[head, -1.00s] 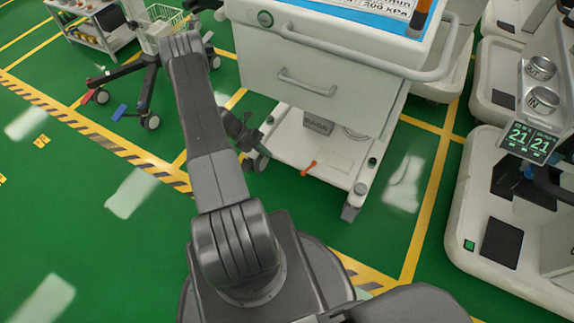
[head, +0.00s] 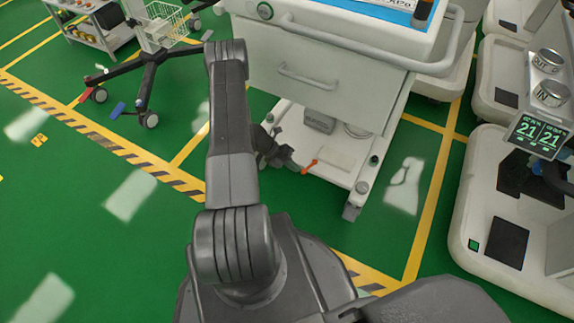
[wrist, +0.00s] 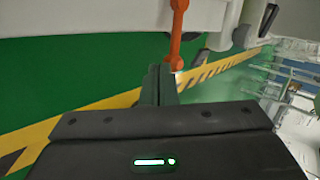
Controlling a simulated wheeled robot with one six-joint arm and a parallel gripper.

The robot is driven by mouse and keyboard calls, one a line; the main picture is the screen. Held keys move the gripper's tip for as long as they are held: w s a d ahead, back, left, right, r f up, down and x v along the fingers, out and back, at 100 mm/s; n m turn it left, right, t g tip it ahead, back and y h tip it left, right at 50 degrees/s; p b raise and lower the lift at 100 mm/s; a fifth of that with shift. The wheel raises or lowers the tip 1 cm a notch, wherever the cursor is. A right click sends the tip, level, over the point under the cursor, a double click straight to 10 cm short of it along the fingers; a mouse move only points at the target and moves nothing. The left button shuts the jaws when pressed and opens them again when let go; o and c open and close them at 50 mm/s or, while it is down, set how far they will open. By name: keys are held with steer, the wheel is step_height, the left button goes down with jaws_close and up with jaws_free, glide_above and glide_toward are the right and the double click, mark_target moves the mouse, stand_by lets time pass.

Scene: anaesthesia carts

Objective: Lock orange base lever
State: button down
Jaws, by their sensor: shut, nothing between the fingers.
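The orange base lever (head: 309,166) sticks out from the front edge of the white cart's base (head: 330,148). In the wrist view the lever (wrist: 177,35) hangs from the pale base edge, just beyond my fingertips. My gripper (head: 288,158) is at the base's front edge, left of the lever in the head view. In the wrist view my gripper (wrist: 163,72) has its fingers together and empty, with the tips close to the lever's lower end. I cannot tell whether they touch it.
The cart's drawer body (head: 320,75) and handle rail overhang the base. A pole stand with casters (head: 150,80) is at the left. A white machine with displays (head: 535,200) stands at the right. Green floor is open in front on the left.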

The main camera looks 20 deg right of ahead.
stand_by(0.3)
steer(key=shift+s+d+b, duration=0.25)
steer(key=shift+s+b, duration=0.2)
steer(key=shift+s, duration=0.8)
steer(key=shift+w, duration=0.1)
